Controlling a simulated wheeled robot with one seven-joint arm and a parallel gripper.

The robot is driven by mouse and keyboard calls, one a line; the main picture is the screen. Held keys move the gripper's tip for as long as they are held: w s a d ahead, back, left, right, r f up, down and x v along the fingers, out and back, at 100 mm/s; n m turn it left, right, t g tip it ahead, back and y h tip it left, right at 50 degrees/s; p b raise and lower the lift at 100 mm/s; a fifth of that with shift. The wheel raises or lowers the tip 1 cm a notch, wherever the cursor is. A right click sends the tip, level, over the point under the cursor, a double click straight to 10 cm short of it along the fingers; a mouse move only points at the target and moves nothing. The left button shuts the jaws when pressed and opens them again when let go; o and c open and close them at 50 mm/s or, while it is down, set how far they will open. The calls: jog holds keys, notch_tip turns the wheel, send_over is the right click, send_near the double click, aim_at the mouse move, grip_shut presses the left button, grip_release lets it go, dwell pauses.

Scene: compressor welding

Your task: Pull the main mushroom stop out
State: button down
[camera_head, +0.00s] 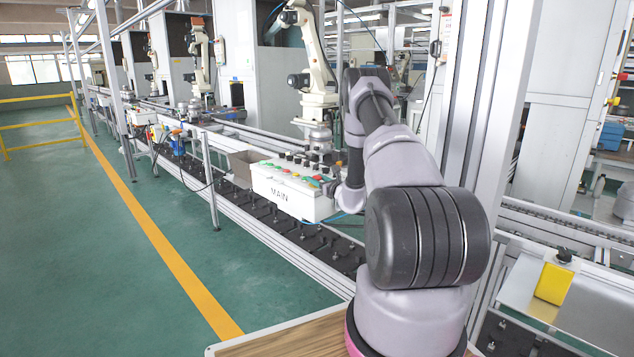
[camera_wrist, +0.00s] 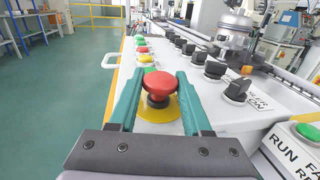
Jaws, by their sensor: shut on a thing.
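The main mushroom stop (camera_wrist: 160,86) is a red button cap on a dark stem over a yellow ring, close up in the wrist view. It stands on the white control box marked MAIN (camera_head: 279,189), which is mid-picture in the head view. My gripper (camera_wrist: 158,75) has its two green fingers on either side of the red cap, shut on it.
Several black selector switches (camera_wrist: 215,68) run along the box to the right of the stop. Green, red and yellow buttons (camera_wrist: 143,49) line up beyond it. A green RUN button (camera_wrist: 308,131) is at the lower right. A yellow railing (camera_head: 40,122) stands far left; the green floor is clear.

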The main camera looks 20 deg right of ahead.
jog(key=shift+c, duration=1.7)
grip_release()
jog(key=shift+r, duration=0.2)
jog(key=s+d, duration=0.1)
jog(key=s, duration=0.9)
jog(key=shift+s+d, duration=0.35)
